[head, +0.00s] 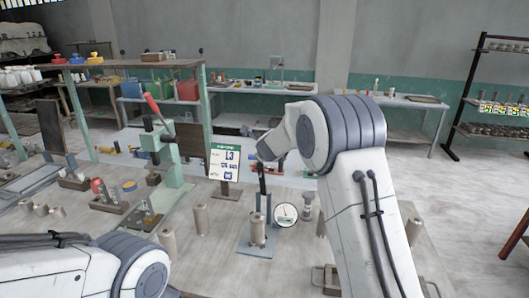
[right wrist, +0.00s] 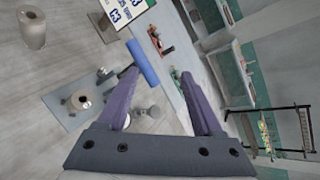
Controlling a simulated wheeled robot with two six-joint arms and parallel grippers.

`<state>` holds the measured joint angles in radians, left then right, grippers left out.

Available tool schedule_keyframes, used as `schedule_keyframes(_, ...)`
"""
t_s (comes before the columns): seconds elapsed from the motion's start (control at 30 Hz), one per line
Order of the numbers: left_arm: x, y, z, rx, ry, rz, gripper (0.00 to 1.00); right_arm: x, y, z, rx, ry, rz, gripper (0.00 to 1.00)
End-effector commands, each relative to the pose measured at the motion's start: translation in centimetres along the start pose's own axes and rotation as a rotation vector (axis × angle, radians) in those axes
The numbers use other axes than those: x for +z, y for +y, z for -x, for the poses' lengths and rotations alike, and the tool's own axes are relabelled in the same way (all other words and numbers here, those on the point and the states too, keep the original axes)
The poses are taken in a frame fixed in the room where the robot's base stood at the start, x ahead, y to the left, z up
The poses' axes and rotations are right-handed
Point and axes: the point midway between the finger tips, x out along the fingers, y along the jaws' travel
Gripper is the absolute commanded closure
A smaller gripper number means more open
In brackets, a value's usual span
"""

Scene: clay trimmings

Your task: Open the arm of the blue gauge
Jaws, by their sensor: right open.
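The blue gauge has a blue-grey base plate (head: 243,246) on the table, with a pale clay cylinder (head: 257,232) on it and a round white dial (head: 285,214) beside it. A dark upright part (head: 262,182) rises behind the cylinder. In the right wrist view the base plate (right wrist: 60,104) lies left of my fingers, and a bright blue bar (right wrist: 143,63), seemingly the gauge arm's handle, shows near my left-hand fingertip. My right gripper (right wrist: 160,74) is open, with nothing clamped; contact with the bar cannot be told. My left gripper is out of view.
A sign board (head: 226,162) stands behind the gauge. A green press with a red lever (head: 152,104) stands to the left. Clay cylinders (head: 201,220) stand on both sides of the gauge. A wooden tray (head: 110,204) sits at the left.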

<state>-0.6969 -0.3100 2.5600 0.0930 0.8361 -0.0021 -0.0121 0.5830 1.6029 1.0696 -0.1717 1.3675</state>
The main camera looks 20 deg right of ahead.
Motion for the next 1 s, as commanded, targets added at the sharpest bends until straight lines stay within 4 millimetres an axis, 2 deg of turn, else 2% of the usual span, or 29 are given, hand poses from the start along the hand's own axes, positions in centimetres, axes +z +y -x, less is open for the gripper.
schedule_keyframes(0.47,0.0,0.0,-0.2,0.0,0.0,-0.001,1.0,0.0,0.1,0.4,0.0,0.0,-0.001,0.32)
schedule_keyframes(0.57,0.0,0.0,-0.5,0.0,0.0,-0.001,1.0,0.0,0.0,1.5,0.0,-0.002,0.0,0.32)
schedule_keyframes(0.8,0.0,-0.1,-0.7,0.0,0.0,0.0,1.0,0.1,0.0,6.3,0.0,-0.002,-0.001,0.32)
schedule_keyframes(1.0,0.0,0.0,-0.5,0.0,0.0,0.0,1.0,0.1,0.0,9.4,0.0,-0.001,-0.001,0.32)
